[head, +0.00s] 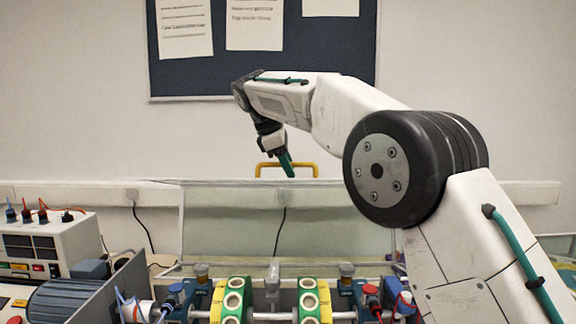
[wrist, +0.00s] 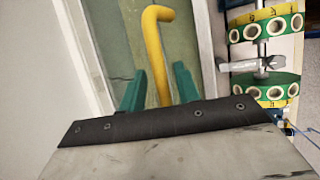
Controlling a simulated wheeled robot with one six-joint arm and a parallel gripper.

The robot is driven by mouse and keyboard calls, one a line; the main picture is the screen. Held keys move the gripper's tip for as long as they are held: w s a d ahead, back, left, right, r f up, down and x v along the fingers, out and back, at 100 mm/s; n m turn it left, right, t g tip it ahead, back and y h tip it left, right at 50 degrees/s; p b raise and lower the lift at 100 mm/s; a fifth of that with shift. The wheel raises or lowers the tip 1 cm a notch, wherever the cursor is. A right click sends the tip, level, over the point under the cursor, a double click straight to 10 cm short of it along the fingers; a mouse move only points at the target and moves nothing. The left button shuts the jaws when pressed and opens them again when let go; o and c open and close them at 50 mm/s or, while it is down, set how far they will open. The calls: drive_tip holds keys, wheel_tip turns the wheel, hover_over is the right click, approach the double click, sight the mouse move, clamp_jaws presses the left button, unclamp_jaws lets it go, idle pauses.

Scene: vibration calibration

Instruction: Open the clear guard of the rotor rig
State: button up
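The clear guard (head: 235,222) of the rotor rig stands raised behind the rotor parts in the head view, a see-through panel with a thin frame. A yellow handle (head: 262,165) sits at its top edge. The handle (wrist: 158,48) also shows in the wrist view, reaching between my fingers. My gripper (head: 289,164) is at the handle, pointing down. In the wrist view my gripper's green fingers (wrist: 158,88) stand on either side of the yellow bar, with narrow gaps seeming to show. The rotor rig's green and yellow rings (head: 308,296) are uncovered below.
A white instrument box (head: 50,246) with cables stands at the left. A grey motor (head: 62,300) is beside the rig at lower left. A dark notice board (head: 300,60) hangs on the wall behind. The air left of my arm is clear.

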drive_tip(key=shift+s+a+f, duration=0.1)
drive_tip(key=shift+a, duration=0.25)
drive_tip(key=shift+a+r, duration=0.2)
drive_tip(key=shift+r, duration=0.1)
drive_tip(key=v, duration=0.7)
drive_tip(key=shift+d+r, duration=0.15)
drive_tip(key=shift+r, duration=0.05)
drive_tip(key=shift+s, duration=0.15)
drive_tip(key=s+d+m+g+y, duration=0.15)
drive_tip(key=s+d+m, duration=0.55)
drive_tip(key=s+d, duration=1.15)
drive_tip(key=s+d+f+m+y, duration=0.1)
drive_tip(key=s+d+f+m, duration=0.2)
drive_tip(key=s+f, duration=0.5)
drive_tip(key=s+d+f+m+y, duration=0.1)
drive_tip(key=s+d+f+m, duration=0.2)
drive_tip(key=s+f, duration=0.5)
drive_tip(key=s+d+f+m+y, duration=0.1)
drive_tip(key=s+d+f+m, duration=0.2)
drive_tip(key=s+f, duration=0.5)
drive_tip(key=s+m, duration=0.1)
drive_tip(key=s, duration=0.2)
drive_tip(key=shift+d, duration=0.15)
